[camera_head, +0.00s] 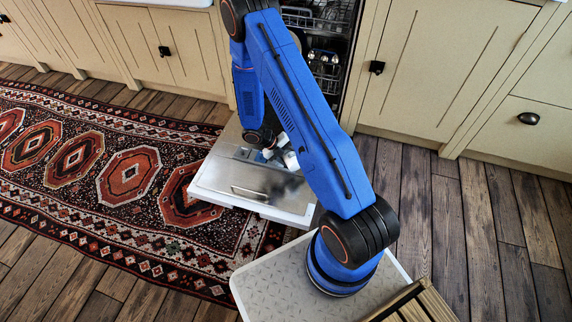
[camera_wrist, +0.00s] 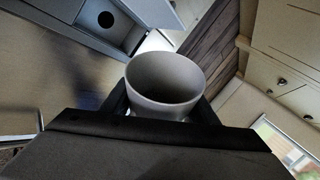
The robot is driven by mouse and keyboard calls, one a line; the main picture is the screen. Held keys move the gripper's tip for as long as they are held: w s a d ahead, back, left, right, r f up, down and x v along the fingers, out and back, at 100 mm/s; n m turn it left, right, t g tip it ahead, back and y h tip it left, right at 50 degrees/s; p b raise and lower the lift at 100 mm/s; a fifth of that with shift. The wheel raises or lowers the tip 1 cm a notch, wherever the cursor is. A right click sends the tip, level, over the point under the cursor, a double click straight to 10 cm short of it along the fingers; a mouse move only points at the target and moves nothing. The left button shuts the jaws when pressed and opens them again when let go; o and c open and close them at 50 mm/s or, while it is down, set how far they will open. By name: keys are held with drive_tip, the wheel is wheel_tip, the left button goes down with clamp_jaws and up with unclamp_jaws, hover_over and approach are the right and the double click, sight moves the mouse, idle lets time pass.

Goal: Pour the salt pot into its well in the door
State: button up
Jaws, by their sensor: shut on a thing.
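In the wrist view, a pale grey, round, open-topped pot (camera_wrist: 165,82) is between the dark fingers of my gripper (camera_wrist: 162,108). The gripper is shut on it. I look at its rim and inner wall from a slant; its contents cannot be made out. The open dishwasher door (camera_head: 212,182) lies low in the head view, with my gripper (camera_head: 265,146) over its inner face, partly hidden by my arm.
Behind the door is the open dishwasher with racks of dishes (camera_head: 328,68). Small white things (camera_head: 291,160) show on the door beside my arm. Cream cabinets (camera_head: 440,65) line the back. A patterned rug (camera_head: 80,160) covers the left floor; bare planks (camera_head: 470,230) lie at right.

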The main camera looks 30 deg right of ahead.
drive_tip(key=shift+w+f+n+g, duration=0.15)
drive_tip(key=shift+f+n+g, duration=0.2)
drive_tip(key=shift+g, duration=0.4)
drive_tip(key=shift+w+f+n+g, duration=0.1)
drive_tip(key=shift+f+n+g, duration=0.25)
drive_tip(key=shift+g, duration=0.4)
idle(1.9)
drive_tip(key=shift+r, duration=0.15)
idle(1.0)
idle(0.8)
drive_tip(key=t, duration=0.1)
drive_tip(key=r+m+t, duration=0.1)
drive_tip(key=t, duration=0.1)
drive_tip(key=shift+s+r, duration=0.2)
drive_tip(key=shift+s, duration=0.1)
drive_tip(key=shift+f+m, duration=0.25)
drive_tip(key=shift+m, duration=0.05)
drive_tip(key=shift+f+t, duration=0.15)
drive_tip(key=shift+t, duration=0.25)
